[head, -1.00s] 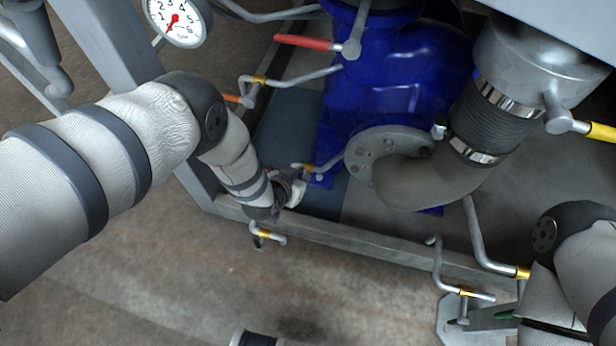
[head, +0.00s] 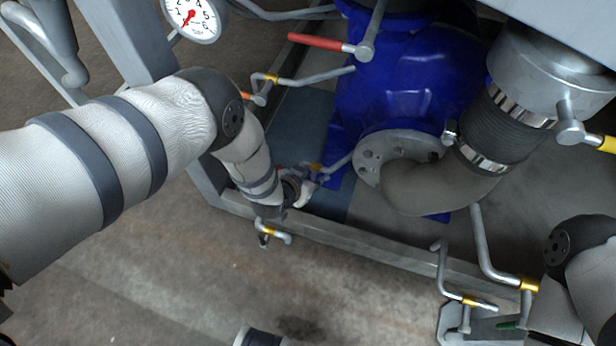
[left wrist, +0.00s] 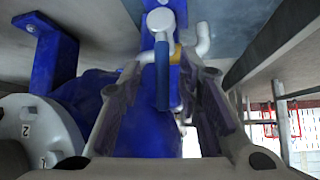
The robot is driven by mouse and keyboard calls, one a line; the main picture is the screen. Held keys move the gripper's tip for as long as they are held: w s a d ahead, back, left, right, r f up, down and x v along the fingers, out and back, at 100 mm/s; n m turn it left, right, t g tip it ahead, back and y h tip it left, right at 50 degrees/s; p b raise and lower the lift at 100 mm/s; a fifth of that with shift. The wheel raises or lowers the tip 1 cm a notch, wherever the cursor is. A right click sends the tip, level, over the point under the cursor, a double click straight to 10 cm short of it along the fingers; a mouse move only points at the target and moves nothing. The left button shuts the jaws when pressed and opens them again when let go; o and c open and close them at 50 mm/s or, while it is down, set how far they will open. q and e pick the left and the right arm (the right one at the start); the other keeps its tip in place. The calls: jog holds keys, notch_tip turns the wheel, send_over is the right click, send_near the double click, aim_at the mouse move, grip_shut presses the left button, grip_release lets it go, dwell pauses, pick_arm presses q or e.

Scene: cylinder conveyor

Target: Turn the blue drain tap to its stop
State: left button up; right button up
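The blue drain tap (left wrist: 162,75) shows in the left wrist view as a blue lever running down from a round grey hub, with a yellow collar and bent pipe beside it. My left gripper (left wrist: 163,88) has its two fingers apart, one on each side of the lever; I see gaps between lever and fingers. In the head view, the left gripper (head: 302,186) is low by the frame rail, beside the pipe at the blue pump's foot. There the tap's lever is mostly hidden by the gripper. My right arm shows at the lower right, its gripper out of sight.
A blue pump body (head: 405,85) with a grey flanged elbow (head: 425,185) stands right of the left gripper. Above are an orange-handled pipe tap and a red lever (head: 318,42). A metal frame rail (head: 350,243) runs below. A green-handled tap (head: 508,325) is lower right.

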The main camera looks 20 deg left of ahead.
pick_arm(q)
jog(key=v, duration=1.2)
jog(key=shift+d, duration=0.1)
